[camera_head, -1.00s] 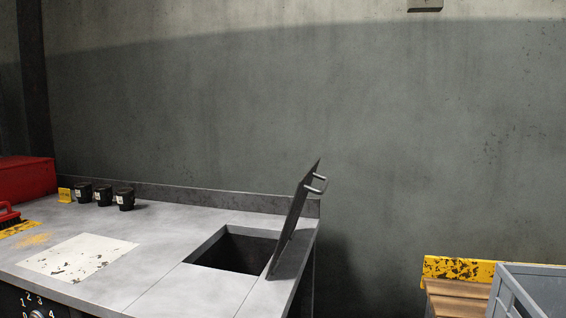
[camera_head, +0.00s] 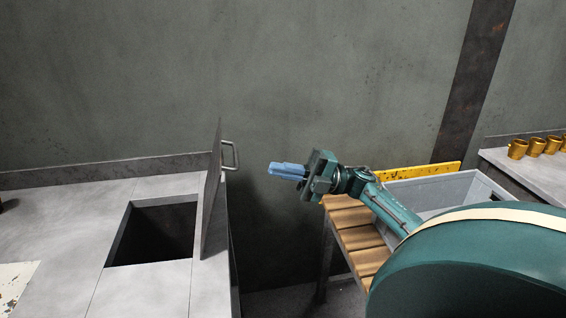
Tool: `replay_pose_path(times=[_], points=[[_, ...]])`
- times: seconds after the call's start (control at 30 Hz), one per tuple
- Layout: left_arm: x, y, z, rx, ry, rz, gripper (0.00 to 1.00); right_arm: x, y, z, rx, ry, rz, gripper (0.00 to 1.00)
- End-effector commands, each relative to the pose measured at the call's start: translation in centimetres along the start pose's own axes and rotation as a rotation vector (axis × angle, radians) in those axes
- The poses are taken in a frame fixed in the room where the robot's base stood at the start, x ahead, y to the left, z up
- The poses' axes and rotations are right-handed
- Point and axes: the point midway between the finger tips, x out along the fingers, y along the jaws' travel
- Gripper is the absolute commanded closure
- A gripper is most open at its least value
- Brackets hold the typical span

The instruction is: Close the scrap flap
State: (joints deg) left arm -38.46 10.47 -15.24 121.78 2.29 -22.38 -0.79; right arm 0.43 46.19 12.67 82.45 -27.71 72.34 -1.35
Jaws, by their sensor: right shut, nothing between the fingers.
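The scrap flap (camera_head: 211,190) stands open, nearly upright, along the right side of the square scrap opening (camera_head: 155,233) in the grey worktop. Its metal handle (camera_head: 234,155) sticks out to the right near the top. My right gripper (camera_head: 273,169) has blue fingers and is shut and empty. It is to the right of the handle, pointing left toward it, with a gap between them in the picture. My left gripper is not in view.
A wooden bench (camera_head: 349,218) with a grey crate (camera_head: 436,187) stands to the right of the worktop (camera_head: 60,217). Gold mugs (camera_head: 535,146) stand on another counter at far right. The worktop around the opening is clear. A dark gap separates worktop and bench.

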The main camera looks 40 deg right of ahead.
Motion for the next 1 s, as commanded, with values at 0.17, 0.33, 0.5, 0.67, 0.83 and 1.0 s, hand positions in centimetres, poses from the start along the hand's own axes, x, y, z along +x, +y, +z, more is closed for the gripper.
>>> replay_pose_path(times=[0.17,0.33,0.5,0.67,0.83,1.0], points=[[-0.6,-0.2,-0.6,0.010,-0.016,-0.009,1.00,4.3,0.5,0.0,-0.001,0.002,0.005,1.00],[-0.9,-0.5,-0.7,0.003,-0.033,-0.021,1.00,7.3,0.4,0.0,0.000,0.001,0.004,1.00],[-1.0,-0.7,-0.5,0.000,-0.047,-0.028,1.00,9.0,0.2,0.0,0.001,0.000,0.002,1.00],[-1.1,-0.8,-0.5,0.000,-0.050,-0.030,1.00,9.5,0.1,0.0,0.000,-0.001,0.001,1.00],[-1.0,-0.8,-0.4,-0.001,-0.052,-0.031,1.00,9.5,0.0,0.0,0.001,-0.001,0.001,1.00],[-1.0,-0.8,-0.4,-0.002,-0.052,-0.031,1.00,9.5,0.0,0.0,0.001,-0.001,0.001,1.00]])
